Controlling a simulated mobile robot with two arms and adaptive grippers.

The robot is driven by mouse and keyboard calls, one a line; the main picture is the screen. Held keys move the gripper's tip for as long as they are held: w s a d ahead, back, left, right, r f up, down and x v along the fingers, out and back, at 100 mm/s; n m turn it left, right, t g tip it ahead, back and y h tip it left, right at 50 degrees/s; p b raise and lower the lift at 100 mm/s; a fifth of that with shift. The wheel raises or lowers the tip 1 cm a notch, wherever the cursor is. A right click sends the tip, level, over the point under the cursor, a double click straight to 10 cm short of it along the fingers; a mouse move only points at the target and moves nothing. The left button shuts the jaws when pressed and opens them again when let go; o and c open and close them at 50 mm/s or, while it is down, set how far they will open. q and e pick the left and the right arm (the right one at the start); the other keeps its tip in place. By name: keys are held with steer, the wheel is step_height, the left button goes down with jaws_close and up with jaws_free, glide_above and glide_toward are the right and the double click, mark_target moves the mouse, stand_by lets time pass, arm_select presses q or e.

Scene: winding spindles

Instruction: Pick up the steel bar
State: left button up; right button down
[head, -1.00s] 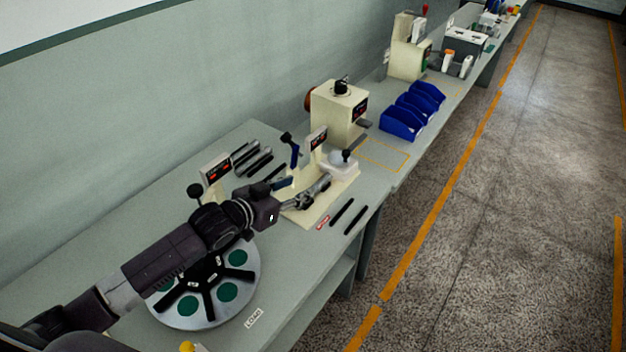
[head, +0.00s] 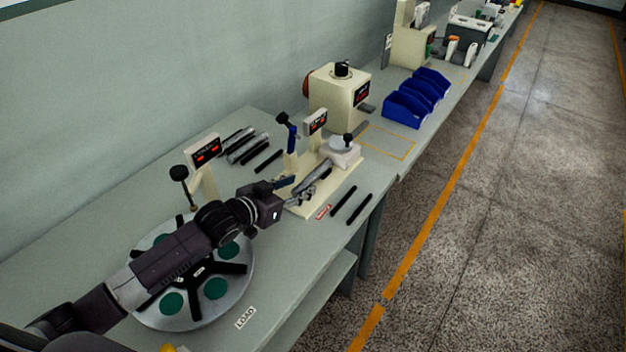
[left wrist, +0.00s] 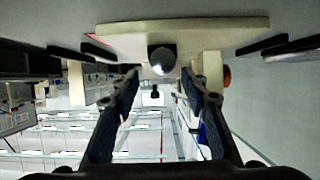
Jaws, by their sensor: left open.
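The steel bar (head: 318,175) is a grey cylinder lying along the cream fixture (head: 345,176) on the bench. In the left wrist view I see its round end (left wrist: 161,58) end-on, roughly centred between the fingers and in front of the fixture. My left gripper (head: 298,191) is open and close to the near end of the bar. Its two fingers stand to either side in the left wrist view (left wrist: 164,85), with gaps between them and the bar. I cannot tell how far the bar reaches between the fingers. My right gripper is not in view.
A round plate (head: 240,297) with green discs lies under my left arm. Several dark bars (head: 248,146) lie near the wall, and two black bars (head: 351,207) lie right of the fixture. A cream machine (head: 332,97) and blue bins (head: 407,107) stand farther back.

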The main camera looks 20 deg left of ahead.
mark_target(308, 178)
arm_select(q)
steer(key=shift+r+p+x, duration=0.2)
steer(key=shift+p+x, duration=0.45)
steer(key=shift+x, duration=2.55)
steer(key=shift+w+a, duration=0.1)
steer(key=shift+a, duration=0.1)
steer(key=shift+c, duration=0.3)
jaws_close()
steer(key=shift+r, duration=0.15)
